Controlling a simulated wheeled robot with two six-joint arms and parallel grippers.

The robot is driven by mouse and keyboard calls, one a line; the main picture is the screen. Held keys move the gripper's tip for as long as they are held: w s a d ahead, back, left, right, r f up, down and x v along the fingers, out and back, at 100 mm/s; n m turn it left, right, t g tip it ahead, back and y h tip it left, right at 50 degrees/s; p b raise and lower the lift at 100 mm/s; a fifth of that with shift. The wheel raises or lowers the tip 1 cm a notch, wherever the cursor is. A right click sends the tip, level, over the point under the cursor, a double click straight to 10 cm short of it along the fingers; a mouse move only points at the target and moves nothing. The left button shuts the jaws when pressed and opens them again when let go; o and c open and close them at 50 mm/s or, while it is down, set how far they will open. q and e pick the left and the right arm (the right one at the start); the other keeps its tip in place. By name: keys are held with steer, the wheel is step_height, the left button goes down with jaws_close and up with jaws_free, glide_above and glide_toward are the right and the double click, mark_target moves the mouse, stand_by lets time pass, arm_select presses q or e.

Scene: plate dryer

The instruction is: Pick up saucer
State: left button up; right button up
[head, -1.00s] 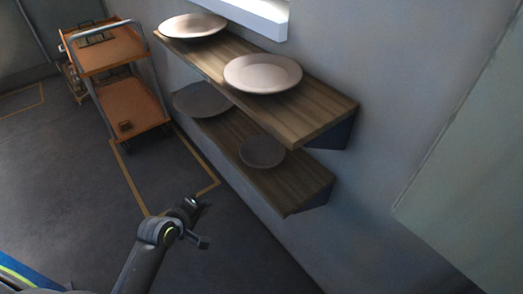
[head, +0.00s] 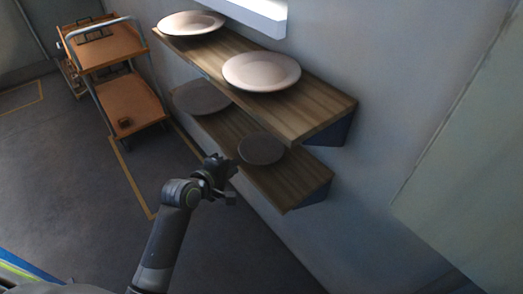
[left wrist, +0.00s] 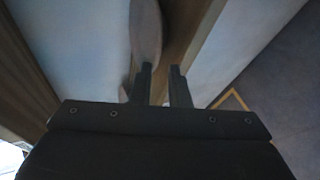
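The saucer (head: 261,149) is a small dark grey-brown round dish lying flat on the lower wooden shelf (head: 285,185). My left gripper (head: 229,168) is just left of the saucer, at the shelf's front edge. In the left wrist view the two fingers of the left gripper (left wrist: 162,82) stand apart with nothing gripped. The saucer (left wrist: 147,32) shows there beyond the fingertips, nearly edge-on and in line with the left finger. Whether that finger touches it, I cannot tell. My right gripper is in neither view.
A larger dark plate (head: 202,97) lies farther left on the lower shelf. The upper shelf (head: 315,106) overhangs it and carries two pale plates (head: 262,71), (head: 191,24). An orange trolley (head: 133,98) stands at the back left. The floor before the shelves is clear.

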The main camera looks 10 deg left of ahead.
mark_target(247, 161)
arm_select(q)
steer(key=shift+d+x, duration=0.2)
steer(key=shift+x, duration=3.65)
steer(key=shift+r, duration=0.1)
steer(key=shift+s, duration=0.1)
jaws_close()
